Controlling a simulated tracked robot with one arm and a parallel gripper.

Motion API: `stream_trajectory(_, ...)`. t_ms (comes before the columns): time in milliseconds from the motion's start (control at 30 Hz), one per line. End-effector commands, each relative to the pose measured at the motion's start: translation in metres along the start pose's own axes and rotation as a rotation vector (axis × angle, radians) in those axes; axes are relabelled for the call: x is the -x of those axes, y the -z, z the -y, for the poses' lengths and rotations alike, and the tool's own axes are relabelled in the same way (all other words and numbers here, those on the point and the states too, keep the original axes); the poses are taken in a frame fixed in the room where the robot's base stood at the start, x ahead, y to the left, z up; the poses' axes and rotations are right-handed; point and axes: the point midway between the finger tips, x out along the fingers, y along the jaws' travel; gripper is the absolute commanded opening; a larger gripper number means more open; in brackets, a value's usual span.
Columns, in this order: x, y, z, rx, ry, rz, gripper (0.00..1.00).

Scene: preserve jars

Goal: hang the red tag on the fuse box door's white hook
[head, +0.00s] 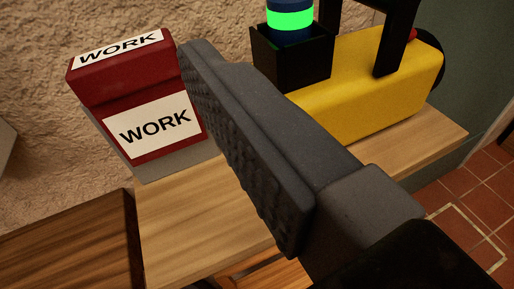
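My gripper (192,62) reaches up and left across the middle of the view. Only one dark grey finger with a ribbed pad shows, so I cannot tell whether it is open or shut. No object shows against the visible pad. I see no red tag, no fuse box door and no white hook in this view. The finger overlaps the right edge of a red box (90,92) with white WORK labels and hides part of the wooden surface behind it.
The red box stands on a light wooden top (180,215). To the right are a yellow case (365,90) with a black handle and a black holder (292,62) with a green-banded cylinder (290,20). A darker wooden surface (70,245) is lower left. Red floor tiles (480,205) show right.

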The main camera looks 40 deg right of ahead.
Motion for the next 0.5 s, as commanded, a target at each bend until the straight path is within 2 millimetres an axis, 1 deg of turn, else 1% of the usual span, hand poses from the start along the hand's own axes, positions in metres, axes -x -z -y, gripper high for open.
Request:
stream_trajectory(33,0.009,-0.018,-0.003,0.041,-0.021,-0.003,0.94)
stream_trajectory(100,0.018,-0.03,-0.008,0.085,-0.048,-0.009,0.94)
stream_trajectory(167,0.022,-0.035,-0.012,0.109,-0.065,-0.017,0.94)
stream_trajectory(233,0.021,-0.038,-0.015,0.123,-0.077,-0.022,0.94)
stream_trajectory(367,0.005,-0.038,-0.018,0.127,-0.085,-0.024,0.94)
stream_trajectory(500,-0.021,-0.037,-0.02,0.127,-0.083,-0.025,0.94)
